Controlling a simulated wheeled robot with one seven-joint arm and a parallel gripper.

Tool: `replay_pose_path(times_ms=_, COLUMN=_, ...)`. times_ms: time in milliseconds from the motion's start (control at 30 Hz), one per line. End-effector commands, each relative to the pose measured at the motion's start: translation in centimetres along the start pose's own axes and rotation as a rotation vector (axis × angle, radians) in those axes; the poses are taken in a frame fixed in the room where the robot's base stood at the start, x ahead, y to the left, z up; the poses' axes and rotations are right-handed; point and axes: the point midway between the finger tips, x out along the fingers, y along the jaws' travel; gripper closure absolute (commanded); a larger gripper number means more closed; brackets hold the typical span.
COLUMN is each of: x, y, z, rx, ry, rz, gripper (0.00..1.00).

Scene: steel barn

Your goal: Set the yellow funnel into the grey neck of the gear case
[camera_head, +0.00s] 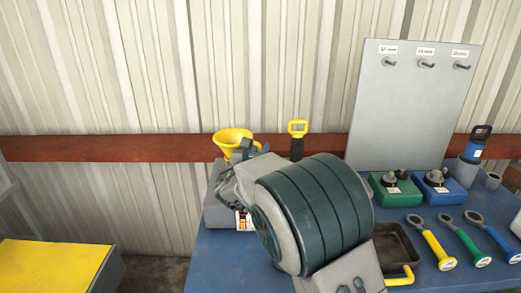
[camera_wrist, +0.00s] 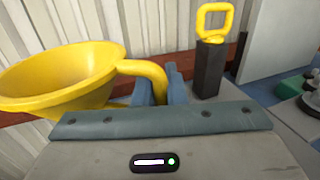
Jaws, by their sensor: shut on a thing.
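The yellow funnel (camera_head: 231,142) is upright, cone mouth up, above the grey gear case (camera_head: 213,214) at the table's left end. It also shows large at the left of the wrist view (camera_wrist: 60,78), with its curved handle reaching right. My gripper (camera_wrist: 160,90) is shut on that handle; in the head view the gripper (camera_head: 249,150) is just right of the cone. The funnel's spout and the grey neck are hidden behind my arm and gripper, so I cannot tell whether the spout is in the neck.
A black post with a yellow loop handle (camera_head: 297,138) stands close to the right of the gripper. A grey peg board (camera_head: 410,110), green (camera_head: 397,194) and blue (camera_head: 437,190) boxes, a black tray (camera_head: 398,246) and several ring-ended tools (camera_head: 432,242) occupy the table's right. A corrugated wall is behind.

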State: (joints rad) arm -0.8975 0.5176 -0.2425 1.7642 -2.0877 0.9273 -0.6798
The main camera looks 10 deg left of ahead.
Motion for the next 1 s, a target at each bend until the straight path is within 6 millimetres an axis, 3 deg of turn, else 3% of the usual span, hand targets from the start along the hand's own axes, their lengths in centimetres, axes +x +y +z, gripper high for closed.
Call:
replay_pose_path(times_ms=567, x=0.01, y=0.02, z=-0.90, rx=0.000, ry=0.000, rz=0.000, gripper=1.00)
replay_pose_path(times_ms=600, x=0.01, y=0.02, z=-0.90, rx=0.000, ry=0.000, rz=0.000, gripper=0.78)
replay_pose_path(times_ms=667, x=0.01, y=0.02, z=-0.90, rx=0.000, ry=0.000, rz=0.000, gripper=0.64)
replay_pose_path(times_ms=1000, x=-0.34, y=0.05, z=-0.97, rx=0.000, ry=0.001, rz=0.001, gripper=0.64)
